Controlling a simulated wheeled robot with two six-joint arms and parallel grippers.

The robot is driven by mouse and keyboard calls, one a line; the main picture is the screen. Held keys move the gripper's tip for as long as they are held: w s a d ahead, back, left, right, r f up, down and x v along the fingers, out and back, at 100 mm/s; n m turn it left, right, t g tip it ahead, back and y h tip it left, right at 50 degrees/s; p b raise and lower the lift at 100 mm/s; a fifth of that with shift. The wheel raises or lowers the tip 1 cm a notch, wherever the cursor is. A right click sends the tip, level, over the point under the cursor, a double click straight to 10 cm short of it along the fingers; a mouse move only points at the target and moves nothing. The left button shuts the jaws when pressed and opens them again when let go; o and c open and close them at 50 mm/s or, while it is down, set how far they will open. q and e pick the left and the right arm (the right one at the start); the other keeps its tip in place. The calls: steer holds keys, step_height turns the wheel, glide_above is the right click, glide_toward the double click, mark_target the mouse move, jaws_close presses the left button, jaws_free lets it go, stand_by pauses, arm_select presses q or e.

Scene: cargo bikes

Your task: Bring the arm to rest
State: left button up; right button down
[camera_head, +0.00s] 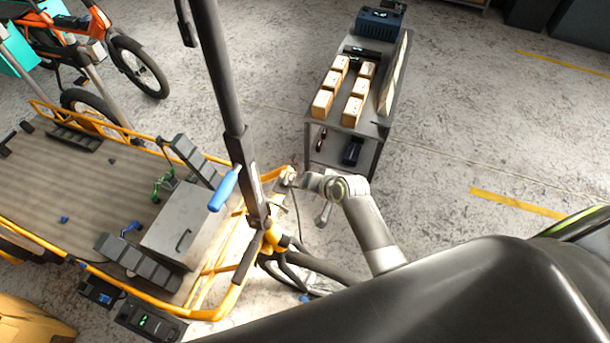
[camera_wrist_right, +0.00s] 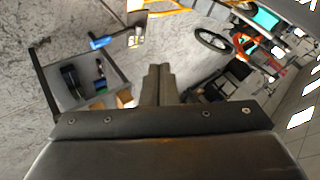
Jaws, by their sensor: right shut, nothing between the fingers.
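My right arm (camera_head: 365,222) reaches up from the lower right in the head view and bends left beside the cargo bike's front. Its far end is small and partly lost against the bike's yellow frame there. In the right wrist view my right gripper (camera_wrist_right: 158,84) shows as two dark fingers pressed together, with nothing between them. Open floor and more distant things lie beyond the fingertips. My left gripper is in neither view.
The cargo bike's yellow-railed bed (camera_head: 85,200) carries a grey box (camera_head: 183,228). A grey cart (camera_head: 378,125) with several wooden blocks stands behind. Floor is clear at right.

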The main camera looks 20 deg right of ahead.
steer(key=shift+f, duration=0.1)
steer(key=s+d+f+n+g+h+b, duration=0.15)
steer(key=s+d+f, duration=0.25)
steer(key=s+f, duration=0.6)
steer(key=s+d+f+g+h+b, duration=0.2)
steer(key=s+d+f, duration=0.35)
steer(key=f, duration=0.75)
steer(key=s+d+f+n+g, duration=0.1)
steer(key=s+f, duration=0.3)
steer(key=s, duration=0.5)
steer(key=s+d+f+n+g+h+b, duration=0.1)
steer(key=s+f, duration=0.3)
steer(key=s, duration=0.6)
steer(key=s+d+f+n+g+b, duration=0.1)
steer(key=s+f, duration=0.3)
steer(key=s, duration=0.5)
steer(key=shift+s+d+g, duration=0.3)
steer(key=shift+d+g, duration=0.05)
steer(key=shift+d, duration=0.3)
steer(key=shift+n, duration=0.25)
